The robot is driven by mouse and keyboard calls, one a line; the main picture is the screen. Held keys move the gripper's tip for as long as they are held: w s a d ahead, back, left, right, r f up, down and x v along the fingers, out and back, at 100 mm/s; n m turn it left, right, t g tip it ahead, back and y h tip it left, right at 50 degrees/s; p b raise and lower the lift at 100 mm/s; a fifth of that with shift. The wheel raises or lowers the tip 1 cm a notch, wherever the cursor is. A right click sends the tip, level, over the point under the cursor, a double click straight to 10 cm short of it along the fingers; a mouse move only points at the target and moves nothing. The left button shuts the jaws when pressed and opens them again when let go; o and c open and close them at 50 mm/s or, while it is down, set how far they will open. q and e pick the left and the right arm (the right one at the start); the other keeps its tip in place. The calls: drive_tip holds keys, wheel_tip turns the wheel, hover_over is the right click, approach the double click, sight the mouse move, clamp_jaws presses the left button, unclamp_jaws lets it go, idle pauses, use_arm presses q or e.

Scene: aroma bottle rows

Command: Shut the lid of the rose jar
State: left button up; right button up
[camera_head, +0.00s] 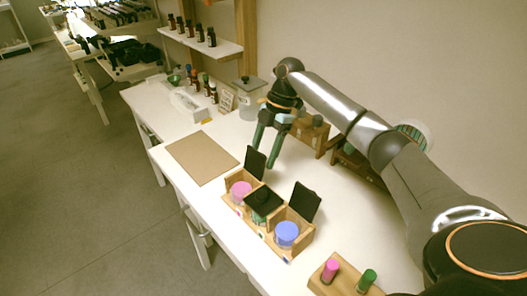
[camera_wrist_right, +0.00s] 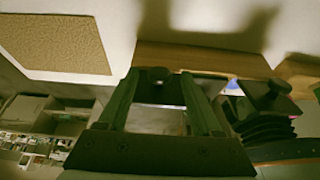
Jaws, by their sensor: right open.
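The wooden holder (camera_head: 230,204) stands on the white table with three jars in a row. The pink jar (camera_head: 241,188), seemingly the rose one, is at its far left end, with its black lid (camera_head: 256,162) standing up open. The middle compartment's black lid (camera_head: 263,200) lies down. The blue jar (camera_head: 287,234) also has a raised black lid (camera_head: 305,203). My right gripper (camera_head: 261,158) is open, with green fingers pointing down just behind the pink jar's raised lid; I cannot tell if they touch. In the wrist view, my right gripper (camera_wrist_right: 161,74) has nothing clearly held. My left gripper is not in view.
A brown mat (camera_head: 202,158) lies left of the holder. A wooden block (camera_head: 336,287) with pink and green bottles is at the near edge. A grey lidded container (camera_head: 249,104) and small bottles stand at the back. Wooden boxes (camera_head: 311,136) sit by the wall.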

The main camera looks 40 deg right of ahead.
drive_tip(key=shift+c, duration=0.3)
clamp_jaws()
idle(1.1)
